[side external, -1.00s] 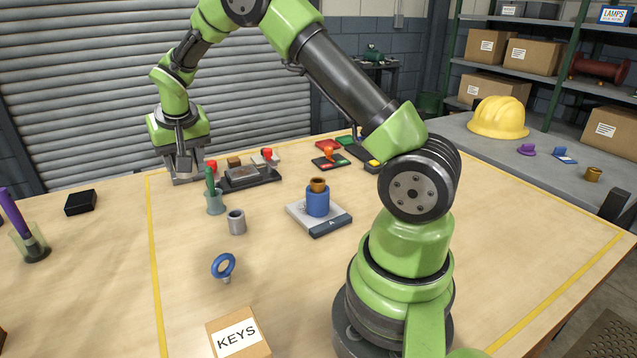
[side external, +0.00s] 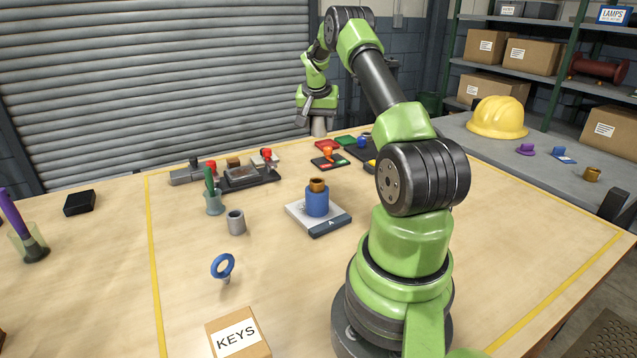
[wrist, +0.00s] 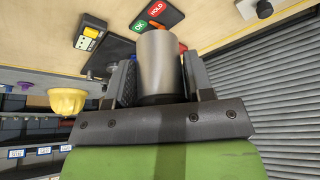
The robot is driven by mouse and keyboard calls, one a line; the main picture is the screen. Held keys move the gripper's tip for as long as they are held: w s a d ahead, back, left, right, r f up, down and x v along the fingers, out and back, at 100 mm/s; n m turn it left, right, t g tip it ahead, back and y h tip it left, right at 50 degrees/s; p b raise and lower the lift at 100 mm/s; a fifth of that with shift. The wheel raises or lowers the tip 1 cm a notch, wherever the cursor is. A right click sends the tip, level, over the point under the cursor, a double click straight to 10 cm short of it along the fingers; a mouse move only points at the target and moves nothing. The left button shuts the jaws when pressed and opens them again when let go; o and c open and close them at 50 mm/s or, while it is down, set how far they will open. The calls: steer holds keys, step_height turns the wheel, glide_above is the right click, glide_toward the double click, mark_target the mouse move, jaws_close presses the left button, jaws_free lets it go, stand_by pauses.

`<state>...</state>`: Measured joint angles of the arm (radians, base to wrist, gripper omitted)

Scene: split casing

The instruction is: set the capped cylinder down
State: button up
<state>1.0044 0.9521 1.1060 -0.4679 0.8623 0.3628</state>
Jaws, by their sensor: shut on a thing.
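My gripper (side external: 318,108) is at the back of the table, above the surface. It is shut on a plain grey metal cylinder (side external: 319,127), whose lower end shows below the fingers. In the wrist view the cylinder (wrist: 160,65) sits between my two dark fingers (wrist: 160,82); I cannot make out a cap on it. The red pad (side external: 328,144) and the green pad (side external: 345,140) lie close by, marked HOLD and OK in the wrist view. A blue cylinder with a brown top (side external: 317,201) stands on a grey plate marked A (side external: 334,226).
A KEYS box (side external: 238,334) is in front. The table right of the plate looks partly clear.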

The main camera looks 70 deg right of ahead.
step_height(320, 180, down, 14)
steer(key=shift+w+r, duration=0.1)
steer(key=shift+r, duration=0.05)
stand_by(0.4)
steer(key=o, duration=1)
